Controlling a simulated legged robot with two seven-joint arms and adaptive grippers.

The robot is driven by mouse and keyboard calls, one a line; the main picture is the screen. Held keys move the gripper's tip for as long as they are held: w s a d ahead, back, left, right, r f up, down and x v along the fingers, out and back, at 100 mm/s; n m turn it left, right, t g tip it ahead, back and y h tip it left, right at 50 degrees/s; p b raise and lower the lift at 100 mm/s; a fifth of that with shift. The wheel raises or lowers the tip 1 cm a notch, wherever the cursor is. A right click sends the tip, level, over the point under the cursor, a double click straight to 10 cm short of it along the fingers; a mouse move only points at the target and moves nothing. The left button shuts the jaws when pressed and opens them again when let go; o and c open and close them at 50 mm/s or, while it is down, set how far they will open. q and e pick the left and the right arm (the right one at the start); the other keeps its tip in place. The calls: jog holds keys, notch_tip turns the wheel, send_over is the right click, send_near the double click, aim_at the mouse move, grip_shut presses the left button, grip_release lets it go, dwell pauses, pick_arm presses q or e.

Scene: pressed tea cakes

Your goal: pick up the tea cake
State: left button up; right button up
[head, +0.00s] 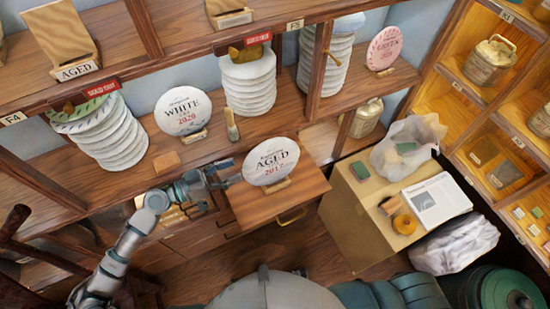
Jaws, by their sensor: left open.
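A round white tea cake labelled AGED 2017 (271,160) stands upright on a small wooden stand, on a pulled-out wooden board (290,197). Another tea cake, labelled WHITE 2020 (183,110), stands on the shelf to its left. A pinkish tea cake labelled GREEN (384,48) stands on the shelf at the upper right. My left gripper (229,174) is open, just left of the AGED cake. Its fingers point toward the cake's left edge, and I cannot tell whether they touch it. My right gripper is not in view.
Stacks of wrapped cakes (248,82) stand on the wooden shelf behind. Wooden floor (315,252) shows below the board.

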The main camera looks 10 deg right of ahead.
aim_at(258, 162)
pick_arm(q)
jog(key=shift+w+d+r+p, duration=0.25)
jog(key=shift+w+d+p, duration=0.05)
jog(key=shift+d, duration=0.25)
jog(key=shift+w+d+f+p, duration=0.1)
jog(key=shift+w+d+p, duration=0.1)
jog(key=shift+d+p, duration=0.2)
jog(key=p+x, duration=0.1)
jog(key=x, duration=0.3)
jog(key=p+x, duration=0.1)
jog(key=shift+s+d+p, duration=0.15)
jog(key=shift+d+p, duration=0.2)
jog(key=shift+d, duration=0.1)
jog(key=shift+d+f, duration=0.15)
jog(key=shift+d, duration=0.2)
jog(key=shift+a, duration=0.1)
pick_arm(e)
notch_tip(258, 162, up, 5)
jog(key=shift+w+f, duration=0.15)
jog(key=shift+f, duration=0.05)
